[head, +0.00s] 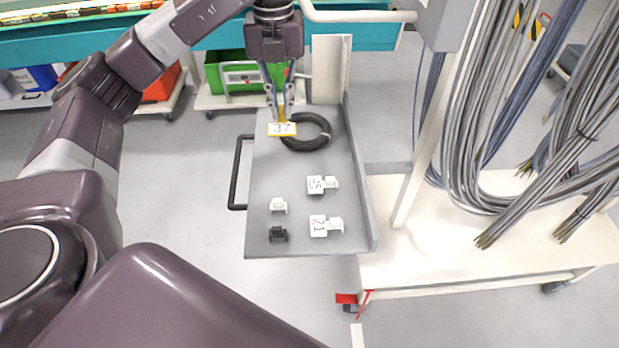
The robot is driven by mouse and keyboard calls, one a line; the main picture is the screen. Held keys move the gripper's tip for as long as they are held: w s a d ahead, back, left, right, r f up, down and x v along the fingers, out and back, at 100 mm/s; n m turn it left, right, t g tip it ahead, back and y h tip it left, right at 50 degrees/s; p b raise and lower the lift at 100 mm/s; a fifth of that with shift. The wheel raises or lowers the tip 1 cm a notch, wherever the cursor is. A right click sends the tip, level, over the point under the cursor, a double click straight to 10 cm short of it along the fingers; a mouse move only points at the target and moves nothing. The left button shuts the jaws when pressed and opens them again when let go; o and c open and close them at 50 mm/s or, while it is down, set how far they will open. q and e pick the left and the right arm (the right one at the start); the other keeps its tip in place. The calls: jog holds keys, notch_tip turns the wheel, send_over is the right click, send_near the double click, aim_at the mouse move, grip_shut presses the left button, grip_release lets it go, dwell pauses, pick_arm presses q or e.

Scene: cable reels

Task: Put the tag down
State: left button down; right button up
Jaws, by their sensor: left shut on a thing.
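A white tag marked 37 (282,129) with a yellow edge is in my left gripper (282,105) in the head view. The gripper comes down from the top with its fingers shut on the tag's yellow upper part. The tag is over the far left part of a grey tray (270,170), just left of a black cable coil (318,140). I cannot tell whether the tag touches the tray. My right gripper is not in view.
The tray also holds two white numbered tags (318,226) (316,184), a small white clip (278,205) and a black clip (278,234). A raised wall (358,180) runs along its right side. Grey cables (470,130) hang over a cream cart (480,240) at right.

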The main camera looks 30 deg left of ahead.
pick_arm(q)
jog(key=f, duration=0.2)
jog(key=a+f, duration=0.1)
jog(key=f, duration=0.1)
jog(key=shift+b, duration=0.35)
notch_tip(320, 180, down, 16)
jog(key=shift+w+a+r+p, duration=0.1)
jog(key=shift+p, duration=0.75)
jog(key=shift+f, duration=0.4)
jog(key=c, duration=2.1)
grip_release()
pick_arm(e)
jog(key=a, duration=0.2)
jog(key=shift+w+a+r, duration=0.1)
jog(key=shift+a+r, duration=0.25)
